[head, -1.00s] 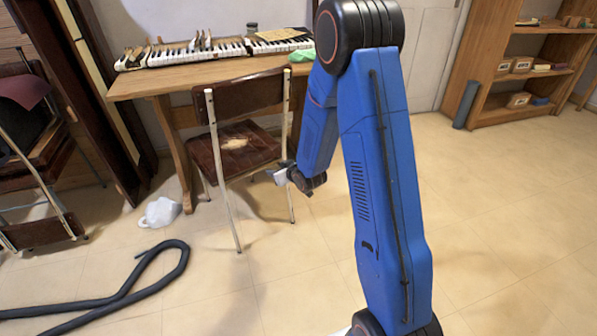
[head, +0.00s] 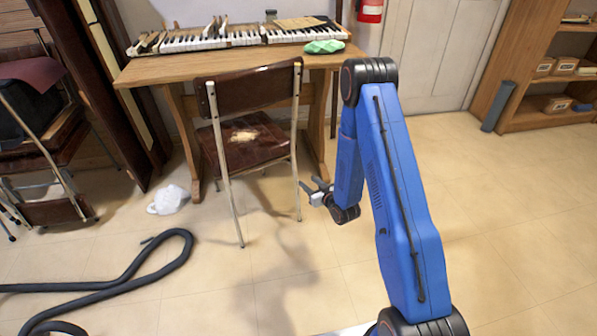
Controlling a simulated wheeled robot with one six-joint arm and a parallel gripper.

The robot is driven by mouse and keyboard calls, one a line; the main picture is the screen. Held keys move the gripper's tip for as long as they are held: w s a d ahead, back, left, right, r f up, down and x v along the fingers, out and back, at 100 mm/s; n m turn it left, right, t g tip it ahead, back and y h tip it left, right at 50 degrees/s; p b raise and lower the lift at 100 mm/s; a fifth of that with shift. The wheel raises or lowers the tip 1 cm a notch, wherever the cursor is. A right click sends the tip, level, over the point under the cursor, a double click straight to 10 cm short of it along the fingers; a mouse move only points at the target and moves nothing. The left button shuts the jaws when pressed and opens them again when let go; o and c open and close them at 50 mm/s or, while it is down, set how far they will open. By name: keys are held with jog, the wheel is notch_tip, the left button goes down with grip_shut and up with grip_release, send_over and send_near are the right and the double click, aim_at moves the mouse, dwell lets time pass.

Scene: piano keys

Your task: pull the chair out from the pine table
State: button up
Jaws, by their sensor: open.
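The chair (head: 247,91) has a dark brown backrest, a worn brown seat with a pale torn patch, and light metal legs. It stands with its back toward me and its seat partly under the front of the pine table (head: 150,72). My gripper (head: 313,188) is open and empty, low down just right of the chair's right rear leg. It appears close to that leg, but I cannot tell whether it touches. The table's legs show behind the chair.
A dark hose (head: 150,275) lies on the floor at left, near a white crumpled thing (head: 168,200). Stacked chairs (head: 45,150) stand far left. Piano keys (head: 210,40) and a green cloth (head: 324,47) lie on the table. A shelf (head: 540,75) stands right.

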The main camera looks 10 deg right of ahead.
jog(key=x, duration=1.3)
jog(key=shift+a, duration=0.1)
jog(key=shift+c, duration=0.3)
grip_shut()
jog(key=shift+s+d, duration=0.2)
jog(key=shift+s, duration=0.7)
jog(key=shift+s+d, duration=0.2)
jog(key=shift+s, duration=0.7)
jog(key=shift+s+d, duration=0.2)
jog(key=shift+s, duration=0.7)
jog(key=shift+s+f, duration=0.1)
send_near(296, 172)
jog(key=s+f, duration=0.3)
jog(key=s, duration=0.2)
jog(key=shift+s, duration=0.45)
jog(key=shift+s+d, duration=0.2)
jog(key=shift+s, duration=0.6)
jog(key=shift+s+d, duration=0.15)
jog(key=shift+s, duration=0.6)
jog(key=shift+s+d, duration=0.2)
jog(key=shift+s, duration=0.6)
